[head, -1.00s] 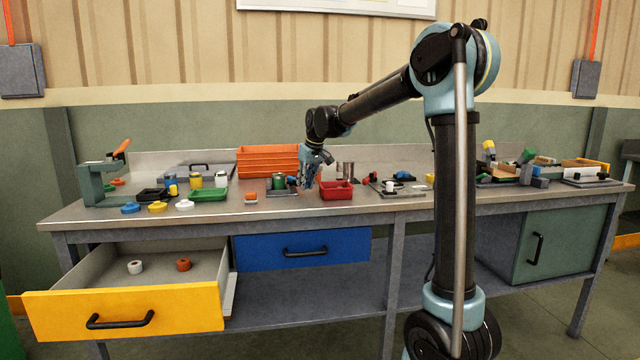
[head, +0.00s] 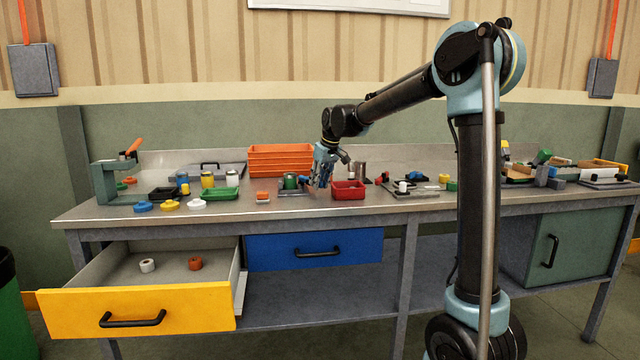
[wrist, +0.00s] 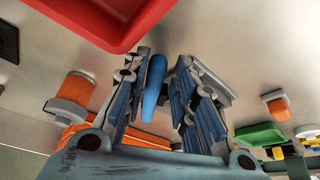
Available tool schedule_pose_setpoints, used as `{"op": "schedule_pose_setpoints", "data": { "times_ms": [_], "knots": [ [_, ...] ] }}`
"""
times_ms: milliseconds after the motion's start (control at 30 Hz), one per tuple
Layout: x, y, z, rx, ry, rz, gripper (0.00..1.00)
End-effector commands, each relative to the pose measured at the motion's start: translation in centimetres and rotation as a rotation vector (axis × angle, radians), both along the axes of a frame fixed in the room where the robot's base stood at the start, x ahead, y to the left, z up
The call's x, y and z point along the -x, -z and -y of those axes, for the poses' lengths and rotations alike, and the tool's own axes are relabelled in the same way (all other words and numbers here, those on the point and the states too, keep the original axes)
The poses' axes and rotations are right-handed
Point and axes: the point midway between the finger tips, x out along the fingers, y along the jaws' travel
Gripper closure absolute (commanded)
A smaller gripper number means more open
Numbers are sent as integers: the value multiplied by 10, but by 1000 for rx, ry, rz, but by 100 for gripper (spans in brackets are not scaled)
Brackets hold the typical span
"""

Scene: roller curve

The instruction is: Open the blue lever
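A blue bar, likely the blue lever (wrist: 155,85), stands between my fingers in the wrist view, nearer the left finger in that picture. In the head view a small blue part, likely the same lever (head: 304,179), shows beside the green cylinder (head: 290,181) on its small fixture. My gripper (head: 323,183) points down there, just behind the left of the red tray. In the wrist view my gripper (wrist: 163,60) has its fingers apart around the bar, with a gap on the right side. The fingers hide most of the fixture.
The red tray (head: 349,196) lies close by at the front; an orange crate (head: 281,147) stands behind. A metal cylinder (head: 360,169) is to the right, a small orange block (head: 263,196) to the left. The yellow drawer (head: 137,308) is open; the blue drawer (head: 313,262) is shut.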

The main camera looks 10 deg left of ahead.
Motion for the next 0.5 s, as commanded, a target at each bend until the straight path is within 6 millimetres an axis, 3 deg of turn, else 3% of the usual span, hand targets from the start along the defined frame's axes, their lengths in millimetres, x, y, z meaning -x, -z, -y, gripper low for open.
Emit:
{"op": "schedule_pose_setpoints", "data": {
  "times_ms": [267,500],
  "knots": [
    [3,-11,3,0,0,0,75],
    [14,-49,15,-1,1,-1,75]
  ]
}}
